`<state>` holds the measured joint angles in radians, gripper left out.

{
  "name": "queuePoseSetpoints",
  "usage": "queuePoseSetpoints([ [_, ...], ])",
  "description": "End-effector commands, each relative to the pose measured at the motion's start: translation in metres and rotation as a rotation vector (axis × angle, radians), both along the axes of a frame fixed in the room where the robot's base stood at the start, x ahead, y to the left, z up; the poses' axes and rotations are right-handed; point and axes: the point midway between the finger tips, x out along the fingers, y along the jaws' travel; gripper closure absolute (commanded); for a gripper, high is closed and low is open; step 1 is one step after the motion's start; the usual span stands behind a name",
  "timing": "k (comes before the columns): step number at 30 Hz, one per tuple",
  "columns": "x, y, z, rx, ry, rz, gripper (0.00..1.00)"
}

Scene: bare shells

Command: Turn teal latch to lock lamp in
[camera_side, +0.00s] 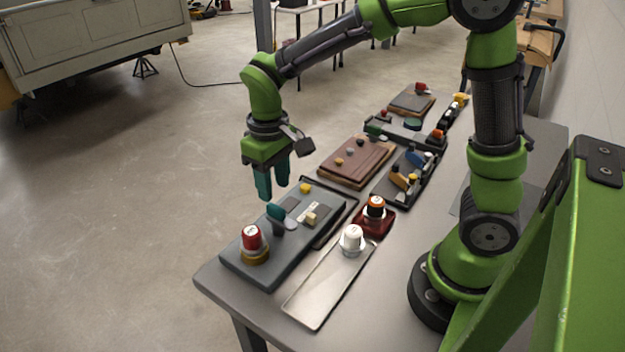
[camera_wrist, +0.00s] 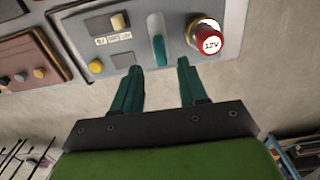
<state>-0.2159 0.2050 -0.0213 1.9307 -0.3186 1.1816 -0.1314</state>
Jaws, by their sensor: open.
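A grey panel (camera_side: 285,257) lies at the front of the table. A teal latch (camera_side: 276,213) stands on it beside a red-capped lamp (camera_side: 251,238), which sits upright in a brass-coloured ring. In the wrist view the teal latch (camera_wrist: 159,50) is a narrow bar to the left of the lamp (camera_wrist: 208,38), whose cap reads "12V". My gripper (camera_side: 272,189) is above the panel's far left edge, with teal fingers pointing down. In the wrist view my gripper (camera_wrist: 158,70) is open and empty, its fingertips apart and the latch beyond them. I cannot tell the latch's exact turn.
The panel also bears a yellow button (camera_side: 305,188) and a cream switch (camera_side: 311,218). To the right are a metal plate with a white-capped lamp (camera_side: 351,238) and a red tray with an orange-and-black-capped lamp (camera_side: 374,207). A brown board (camera_side: 352,168) and tool trays lie farther back.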

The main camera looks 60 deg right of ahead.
Motion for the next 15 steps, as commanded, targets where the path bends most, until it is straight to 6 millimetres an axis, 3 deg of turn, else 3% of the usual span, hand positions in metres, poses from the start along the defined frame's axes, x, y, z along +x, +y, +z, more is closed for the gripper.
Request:
queuePoseSetpoints([
  [6,0.0,0.0,-0.037,-0.001,0.003,0.0,0.57],
  [15,0.0,0.0,-0.053,0.0,0.0,0.0,0.57],
])
